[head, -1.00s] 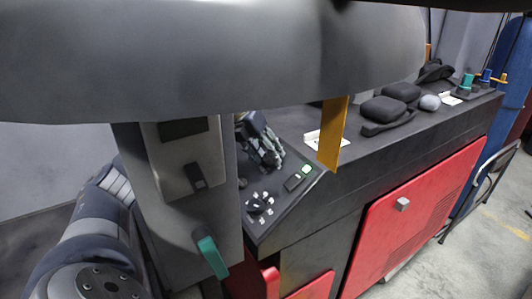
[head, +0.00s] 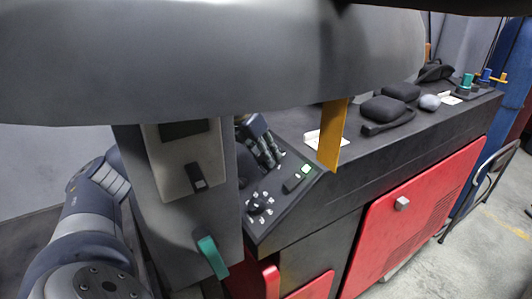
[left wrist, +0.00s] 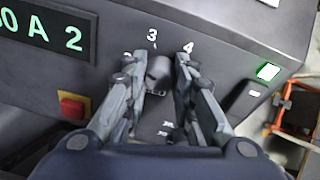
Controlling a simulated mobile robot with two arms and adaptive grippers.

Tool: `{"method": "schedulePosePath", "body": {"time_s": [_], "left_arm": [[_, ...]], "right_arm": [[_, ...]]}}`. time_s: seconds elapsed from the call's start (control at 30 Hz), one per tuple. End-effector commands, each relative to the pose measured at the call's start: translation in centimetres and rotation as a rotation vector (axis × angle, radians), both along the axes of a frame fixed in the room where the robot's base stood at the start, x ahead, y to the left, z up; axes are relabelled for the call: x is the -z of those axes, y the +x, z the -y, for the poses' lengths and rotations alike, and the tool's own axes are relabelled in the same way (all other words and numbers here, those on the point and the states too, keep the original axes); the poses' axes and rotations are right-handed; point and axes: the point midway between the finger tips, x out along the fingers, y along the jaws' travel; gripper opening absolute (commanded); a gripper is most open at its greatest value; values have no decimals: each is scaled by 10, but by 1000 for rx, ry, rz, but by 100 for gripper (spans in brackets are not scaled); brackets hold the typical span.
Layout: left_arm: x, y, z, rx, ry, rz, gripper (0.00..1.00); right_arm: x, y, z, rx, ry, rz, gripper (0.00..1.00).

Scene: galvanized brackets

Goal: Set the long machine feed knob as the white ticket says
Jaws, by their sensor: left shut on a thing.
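The sloped control panel of the long machine (head: 285,205) is in the middle of the head view. My left gripper (head: 271,158) reaches it from behind a grey column. In the left wrist view my left gripper (left wrist: 168,52) has its fingers on both sides of a dark knob (left wrist: 158,72) and is shut on it. White numerals 2, 3 and 4 lie around this knob; the fingers hide part of the dial, so I cannot tell its exact setting. A white ticket (head: 316,140) lies on the machine top; its writing is too small to read. My right gripper is not in view.
A second knob (head: 258,204) with white marks sits lower on the panel. A green light (head: 306,170) is at its right. The grey column (head: 180,225) with a teal lever (head: 211,256) and an orange plate (head: 332,140) stand close. A red button (left wrist: 72,105) is near the left finger.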

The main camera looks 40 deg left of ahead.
Motion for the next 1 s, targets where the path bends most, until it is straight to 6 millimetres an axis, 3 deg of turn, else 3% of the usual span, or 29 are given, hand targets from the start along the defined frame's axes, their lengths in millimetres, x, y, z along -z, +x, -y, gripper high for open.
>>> {"method": "schedulePosePath", "body": {"time_s": [1.0], "left_arm": [[5,-4,2,758,577,166,1]], "right_arm": [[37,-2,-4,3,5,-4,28]]}}
